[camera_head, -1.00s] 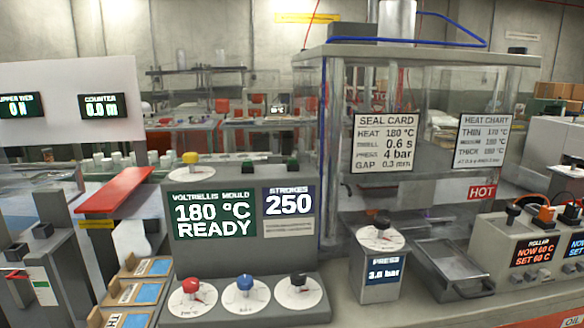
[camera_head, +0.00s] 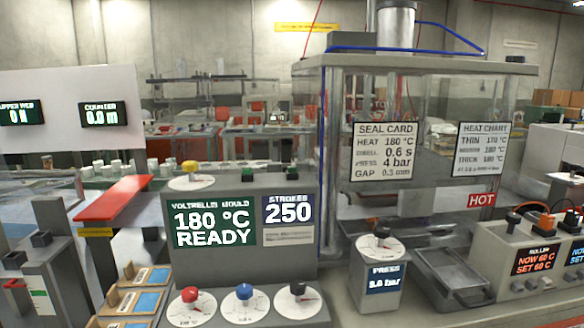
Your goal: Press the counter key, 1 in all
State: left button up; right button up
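The counter display (camera_head: 104,114) hangs on a white panel at the upper left and reads 0.0 m. Which key is the counter key I cannot tell. The console's screens show 180 °C READY and STROKES 250 (camera_head: 288,209). Neither of my grippers shows in this view.
A yellow knob (camera_head: 190,167) stands on the console's top left; red (camera_head: 190,295), blue (camera_head: 244,292) and black (camera_head: 297,290) knobs line its front. A red bar (camera_head: 115,198) is at the left.

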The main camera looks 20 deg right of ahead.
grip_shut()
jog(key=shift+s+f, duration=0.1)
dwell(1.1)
